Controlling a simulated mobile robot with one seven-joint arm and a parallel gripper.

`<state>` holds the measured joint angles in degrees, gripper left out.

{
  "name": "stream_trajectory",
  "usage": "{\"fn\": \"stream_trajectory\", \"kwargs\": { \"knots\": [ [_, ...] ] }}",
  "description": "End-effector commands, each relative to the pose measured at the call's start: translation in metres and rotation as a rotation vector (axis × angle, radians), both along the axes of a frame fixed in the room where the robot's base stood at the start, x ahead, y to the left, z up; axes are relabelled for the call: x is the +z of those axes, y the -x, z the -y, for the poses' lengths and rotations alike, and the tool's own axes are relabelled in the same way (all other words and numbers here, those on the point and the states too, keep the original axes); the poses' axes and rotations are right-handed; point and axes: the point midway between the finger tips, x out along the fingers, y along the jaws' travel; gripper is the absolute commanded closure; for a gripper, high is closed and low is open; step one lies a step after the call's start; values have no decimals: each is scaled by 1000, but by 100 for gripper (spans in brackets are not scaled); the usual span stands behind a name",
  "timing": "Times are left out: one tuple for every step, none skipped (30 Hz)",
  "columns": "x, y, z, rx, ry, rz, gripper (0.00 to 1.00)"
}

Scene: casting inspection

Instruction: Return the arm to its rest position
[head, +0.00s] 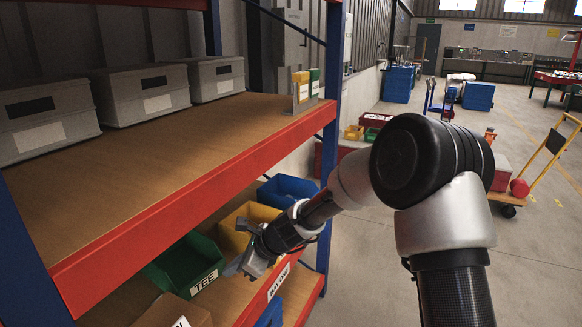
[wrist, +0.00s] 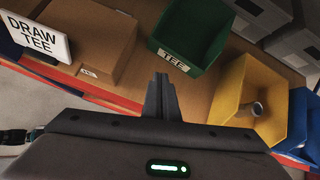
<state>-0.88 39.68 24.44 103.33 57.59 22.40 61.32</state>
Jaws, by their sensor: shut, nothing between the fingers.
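My gripper (head: 243,264) is at the lower shelf's front edge in the head view, beside the green TEE bin (head: 187,262) and in front of the yellow bin (head: 243,225). In the wrist view my gripper (wrist: 160,80) has its fingers together and empty, just below the green TEE bin (wrist: 190,30). My arm reaches from the right side of the head view, bent at a large black joint. The yellow bin (wrist: 232,88) in the wrist view holds a grey metal part (wrist: 250,110).
The orange-red upper shelf edge (head: 190,190) runs above my gripper. Blue bins (head: 285,190) stand at the rack's right. A cardboard box (wrist: 88,40) and a DRAW TEE sign (wrist: 33,37) lie left in the wrist view. The floor (head: 360,260) right of the rack is open.

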Motion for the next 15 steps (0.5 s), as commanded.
{"fn": "stream_trajectory", "kwargs": {
  "knots": [
    [25, 5, 14, 74, 50, 85, 100],
    [38, 10, 23, 126, 84, 135, 100],
    [54, 18, 37, 201, 136, 203, 100],
    [66, 25, 48, 258, 175, 253, 100],
    [78, 32, 59, 314, 218, 301, 100],
    [93, 42, 75, 388, 274, 362, 100],
    [103, 50, 86, 442, 316, 404, 100],
    [113, 59, 99, 495, 359, 443, 100],
    [126, 71, 115, 564, 418, 493, 100],
    [135, 80, 128, 614, 461, 527, 100],
    [144, 90, 140, 665, 504, 558, 100],
    [154, 103, 157, 730, 563, 598, 100],
    [162, 114, 169, 779, 606, 624, 100],
    [169, 124, 182, 826, 650, 648, 100],
    [177, 139, 199, 887, 705, 677, 100]
  ]
}}
